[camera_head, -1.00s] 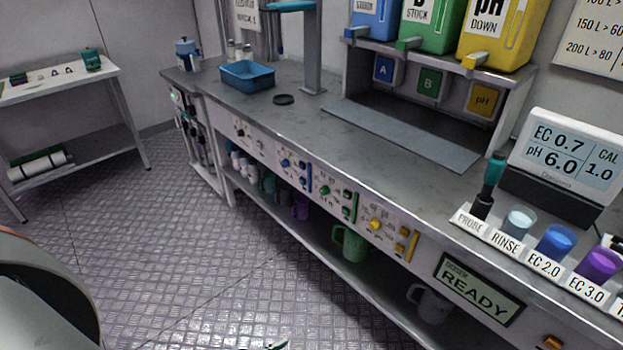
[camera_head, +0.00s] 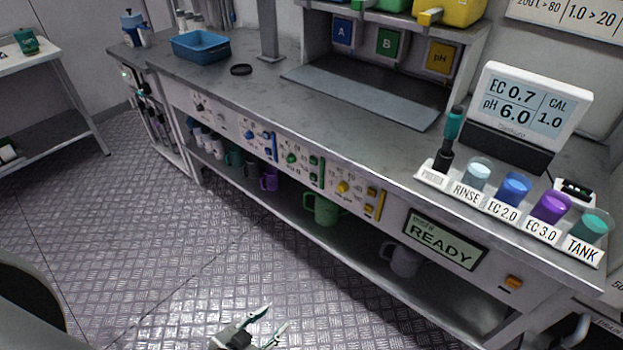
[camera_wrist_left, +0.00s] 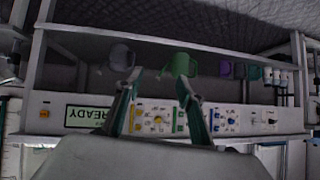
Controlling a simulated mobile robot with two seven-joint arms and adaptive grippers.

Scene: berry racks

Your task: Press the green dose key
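The bench's front panel carries groups of controls by colour. The green group has a round knob (camera_head: 291,158) and small rectangular green keys (camera_head: 314,163), one above the other, beside an upright green bar. Which of the keys is the dose key is too small to read. My left gripper (camera_head: 276,317) is open and empty, low over the floor in front of the bench, apart from the panel. In the left wrist view its spread fingers (camera_wrist_left: 158,78) face the panel, which appears upside down, with the green keys (camera_wrist_left: 180,115) between them. My right gripper is not in view.
The doser display (camera_head: 445,240) reads READY, with an orange button (camera_head: 513,282) to its right. Blue controls (camera_head: 258,136) and yellow keys (camera_head: 371,192) flank the green group. A green mug (camera_head: 322,210) stands on the shelf below. The floor before the bench is clear.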

